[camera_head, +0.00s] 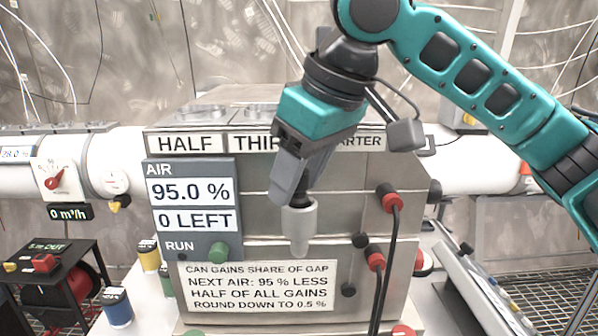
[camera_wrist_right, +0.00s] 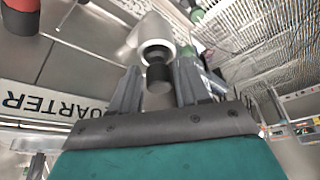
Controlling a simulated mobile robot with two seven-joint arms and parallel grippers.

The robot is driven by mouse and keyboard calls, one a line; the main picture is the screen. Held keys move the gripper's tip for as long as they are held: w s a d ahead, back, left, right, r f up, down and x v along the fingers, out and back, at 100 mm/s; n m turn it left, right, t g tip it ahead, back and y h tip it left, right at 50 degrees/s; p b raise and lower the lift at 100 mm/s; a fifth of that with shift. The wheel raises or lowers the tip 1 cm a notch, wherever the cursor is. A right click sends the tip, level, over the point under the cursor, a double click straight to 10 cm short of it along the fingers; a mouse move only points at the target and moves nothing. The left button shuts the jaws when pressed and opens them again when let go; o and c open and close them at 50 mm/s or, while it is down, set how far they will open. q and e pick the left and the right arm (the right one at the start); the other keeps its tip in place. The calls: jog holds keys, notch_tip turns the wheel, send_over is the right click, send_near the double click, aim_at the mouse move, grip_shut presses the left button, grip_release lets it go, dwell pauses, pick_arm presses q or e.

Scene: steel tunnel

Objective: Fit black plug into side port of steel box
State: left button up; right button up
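The steel box (camera_head: 280,190) stands in the centre with sign panels on its front. My right gripper (camera_head: 303,190) is in front of it, pointing down. Its fingers close around the black end (camera_wrist_right: 158,78) of a pale grey tapered piece (camera_head: 300,225), which hangs below the fingertips in front of the box; it also shows in the right wrist view (camera_wrist_right: 153,38). I cannot tell whether this piece is the black plug. Black and red cable plugs (camera_head: 393,202) sit at the box's right part. A black round fitting (camera_head: 435,190) shows at the right side. My left gripper is not in view.
A white pipe (camera_head: 110,160) runs behind the box. Small colored spools (camera_head: 118,306) stand at the lower left beside a dark stand (camera_head: 45,262). Black cables (camera_head: 384,275) hang at the front right.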

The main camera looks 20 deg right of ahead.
jog(key=shift+o, duration=0.4)
jog(key=shift+r, duration=0.1)
jog(key=shift+s+d+r, duration=0.1)
jog(key=shift+d+r, duration=0.05)
jog(key=shift+r, duration=0.35)
jog(key=v, duration=1.1)
jog(key=shift+s+f, duration=0.1)
